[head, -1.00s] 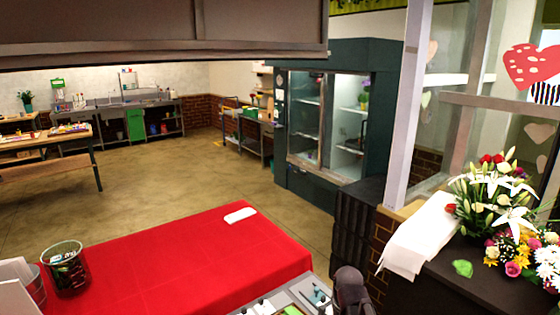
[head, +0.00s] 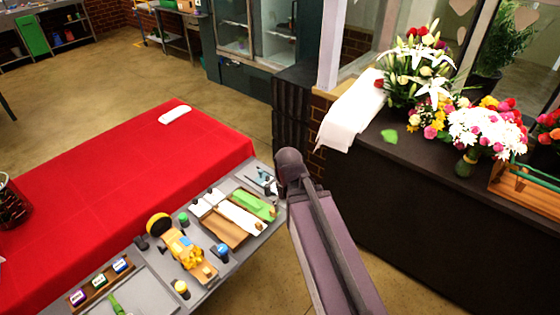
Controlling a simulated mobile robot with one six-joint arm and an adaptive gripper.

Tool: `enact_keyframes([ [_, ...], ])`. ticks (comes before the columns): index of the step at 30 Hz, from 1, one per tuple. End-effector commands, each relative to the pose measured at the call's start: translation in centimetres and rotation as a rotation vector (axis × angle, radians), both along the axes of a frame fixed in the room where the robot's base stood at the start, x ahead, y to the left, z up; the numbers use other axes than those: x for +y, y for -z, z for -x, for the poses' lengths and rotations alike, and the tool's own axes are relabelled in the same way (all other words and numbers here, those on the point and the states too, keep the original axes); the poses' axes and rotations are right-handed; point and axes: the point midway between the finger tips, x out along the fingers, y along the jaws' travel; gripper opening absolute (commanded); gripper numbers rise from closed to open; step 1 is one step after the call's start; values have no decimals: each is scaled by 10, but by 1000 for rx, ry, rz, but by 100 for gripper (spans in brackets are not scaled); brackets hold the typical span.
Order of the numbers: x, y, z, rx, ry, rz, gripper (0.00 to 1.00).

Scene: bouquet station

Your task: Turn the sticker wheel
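A yellow device (head: 182,252) lies on the grey work surface at the lower left in the head view. A round yellow and dark disc (head: 158,226) is at its upper left end. It may be the sticker wheel, but the frame is too small to tell. My arm shows as a dark rounded joint and a long link at the lower middle, right of the work surface. My gripper is not in view.
Around the device are a green-capped item (head: 183,218), a blue item (head: 221,252) and a tray of rolls (head: 233,238). A red-covered table (head: 110,200) lies left. A dark counter (head: 410,220) with flower bouquets (head: 485,132) stands right. Open floor lies beyond.

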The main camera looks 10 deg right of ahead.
Motion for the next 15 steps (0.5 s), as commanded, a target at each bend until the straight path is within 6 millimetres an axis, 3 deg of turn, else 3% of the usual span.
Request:
enact_keyframes([
  [5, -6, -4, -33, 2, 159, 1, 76],
  [15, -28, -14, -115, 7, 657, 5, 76],
])
